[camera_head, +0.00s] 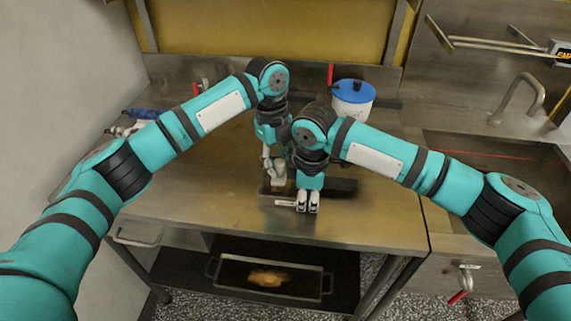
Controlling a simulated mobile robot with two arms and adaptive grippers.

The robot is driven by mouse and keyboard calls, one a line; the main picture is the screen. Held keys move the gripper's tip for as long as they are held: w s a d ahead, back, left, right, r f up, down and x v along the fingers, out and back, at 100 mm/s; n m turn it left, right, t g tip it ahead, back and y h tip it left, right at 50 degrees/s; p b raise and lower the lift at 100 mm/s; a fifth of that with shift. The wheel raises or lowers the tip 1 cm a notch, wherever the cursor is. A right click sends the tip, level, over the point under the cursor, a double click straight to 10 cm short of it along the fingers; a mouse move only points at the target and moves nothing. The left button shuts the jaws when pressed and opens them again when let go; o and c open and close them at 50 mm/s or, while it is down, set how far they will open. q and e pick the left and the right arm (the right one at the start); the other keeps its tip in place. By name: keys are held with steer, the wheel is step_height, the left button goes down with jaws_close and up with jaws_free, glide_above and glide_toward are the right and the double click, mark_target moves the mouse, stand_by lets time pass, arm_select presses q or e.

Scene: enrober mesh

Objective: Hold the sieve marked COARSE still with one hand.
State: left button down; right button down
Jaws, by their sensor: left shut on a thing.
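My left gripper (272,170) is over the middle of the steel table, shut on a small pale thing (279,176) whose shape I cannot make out. It is above a shallow metal container (268,200) on the table, which my grippers partly cover. My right gripper (307,205) points down at the container's near right side. Its two fingers are close together, and I cannot tell whether they grip something. A small light piece (286,203) lies just left of them. I cannot read a COARSE mark anywhere or tell which thing is the sieve.
A white tub with a blue lid (353,97) stands at the back right of the table (370,215). A blue and white tool (140,115) lies at the back left. A sink (500,160) is to the right. A tray (225,284) sits on the lower shelf. The table's front right is clear.

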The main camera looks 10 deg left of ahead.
arm_select(q)
steer(key=shift+d+f, duration=0.15)
steer(key=shift+d, duration=1.9)
steer(key=shift+a+r, duration=0.2)
steer(key=shift+a, duration=1.9)
steer(key=shift+d, duration=0.1)
steer(key=shift+r, duration=3.05)
